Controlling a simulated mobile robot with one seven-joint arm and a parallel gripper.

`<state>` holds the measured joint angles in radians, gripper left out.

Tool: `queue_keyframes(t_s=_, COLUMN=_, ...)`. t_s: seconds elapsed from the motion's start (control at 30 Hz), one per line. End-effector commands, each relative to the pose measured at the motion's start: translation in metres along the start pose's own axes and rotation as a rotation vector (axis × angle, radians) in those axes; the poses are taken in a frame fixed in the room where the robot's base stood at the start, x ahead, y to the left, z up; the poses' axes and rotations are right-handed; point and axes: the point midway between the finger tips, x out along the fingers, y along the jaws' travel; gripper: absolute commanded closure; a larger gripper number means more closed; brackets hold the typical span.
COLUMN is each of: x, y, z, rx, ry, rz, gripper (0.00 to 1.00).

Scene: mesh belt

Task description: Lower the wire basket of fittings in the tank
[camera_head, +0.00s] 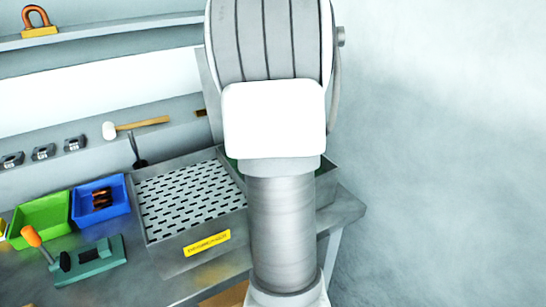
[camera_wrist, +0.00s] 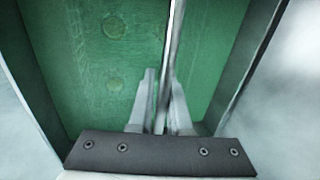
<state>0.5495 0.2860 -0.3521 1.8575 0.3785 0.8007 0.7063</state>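The tank (camera_head: 325,193) stands at the bench's right end, mostly hidden behind my arm in the head view; only small parts beside the arm show. In the wrist view its green inside (camera_wrist: 85,60) fills most of the picture, with two round spots on it. My gripper (camera_wrist: 165,80) points into it, its two pale fingers close together. A thin grey bar (camera_wrist: 172,45) runs from the top edge down between the fingers; I cannot tell whether they press on it or whether it belongs to the basket. No wire basket or fittings can be made out. The head view hides the gripper.
A slotted metal tray (camera_head: 190,195) with a yellow label adjoins the tank on the left. Further left are a blue bin (camera_head: 100,203), a green bin (camera_head: 45,217) and a green tool block (camera_head: 88,262). The right side is open floor.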

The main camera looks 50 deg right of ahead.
Motion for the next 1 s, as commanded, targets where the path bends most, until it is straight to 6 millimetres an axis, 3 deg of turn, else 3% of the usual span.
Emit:
queue_keyframes(t_s=0.03, x=0.005, y=0.004, z=0.001, rx=0.001, ry=-0.006, rz=0.013, gripper=0.77)
queue_keyframes(t_s=0.17, x=0.003, y=0.004, z=0.001, rx=0.001, ry=-0.004, rz=0.009, gripper=0.54)
queue_keyframes(t_s=0.57, x=-0.005, y=0.002, z=0.001, rx=0.001, ry=-0.002, rz=0.004, gripper=0.53)
queue_keyframes(t_s=0.77, x=-0.043, y=0.0, z=0.0, rx=0.001, ry=-0.001, rz=0.0, gripper=0.53)
queue_keyframes(t_s=1.0, x=-0.103, y=0.0, z=0.0, rx=0.0, ry=-0.001, rz=0.001, gripper=0.53)
